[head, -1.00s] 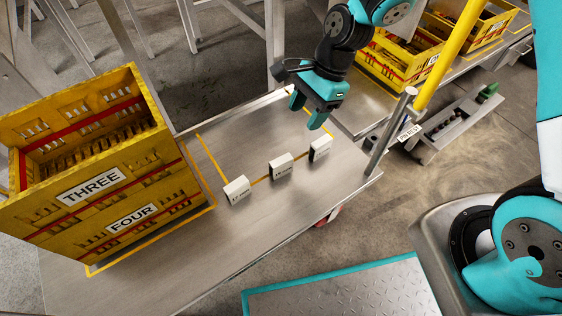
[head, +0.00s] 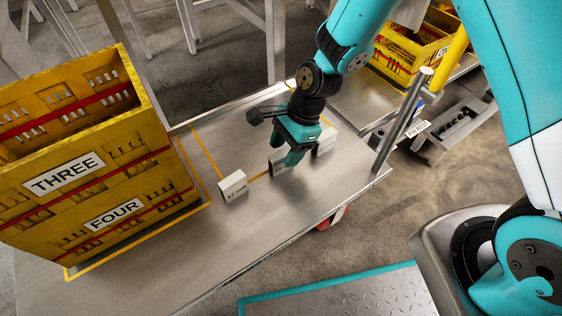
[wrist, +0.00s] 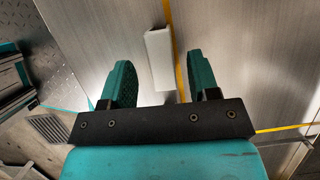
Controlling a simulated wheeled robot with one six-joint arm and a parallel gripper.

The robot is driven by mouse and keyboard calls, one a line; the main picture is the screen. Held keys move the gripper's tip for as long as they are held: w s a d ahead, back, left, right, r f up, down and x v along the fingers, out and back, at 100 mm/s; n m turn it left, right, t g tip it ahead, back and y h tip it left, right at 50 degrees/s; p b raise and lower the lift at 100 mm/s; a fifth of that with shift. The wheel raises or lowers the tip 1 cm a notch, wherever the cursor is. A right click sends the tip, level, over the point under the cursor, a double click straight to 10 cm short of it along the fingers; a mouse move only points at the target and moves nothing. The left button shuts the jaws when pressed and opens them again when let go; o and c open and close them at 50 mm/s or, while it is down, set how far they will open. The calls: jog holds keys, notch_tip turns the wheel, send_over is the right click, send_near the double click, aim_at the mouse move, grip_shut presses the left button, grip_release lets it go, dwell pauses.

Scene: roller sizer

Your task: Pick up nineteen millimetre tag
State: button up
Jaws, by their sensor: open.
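Three white block-like tags stand in a row on the metal table. The left tag (head: 232,186) shows fully; its small print looks like "17 mm". The middle tag (head: 276,162) is partly hidden behind my gripper (head: 290,154). The right tag (head: 325,142) stands just beyond it, also partly covered. I cannot read which tag is nineteen millimetre. My gripper is open, low over the middle of the row. In the wrist view a white tag (wrist: 159,58) stands upright between the two spread fingers, with gaps on both sides; it appears to be the middle one.
Stacked yellow crates (head: 95,180) labelled THREE and FOUR stand at the table's left. A metal post (head: 402,120) rises at the right edge. More yellow crates (head: 405,60) sit behind. The table's front (head: 270,222) is clear.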

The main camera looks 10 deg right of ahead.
aim_at(283, 154)
jog(key=b+x, duration=0.2)
jog(key=x, duration=0.2)
jog(key=shift+a+f, duration=0.1)
jog(key=shift+f, duration=0.1)
jog(key=shift+r, duration=0.1)
jog(key=c, duration=1)
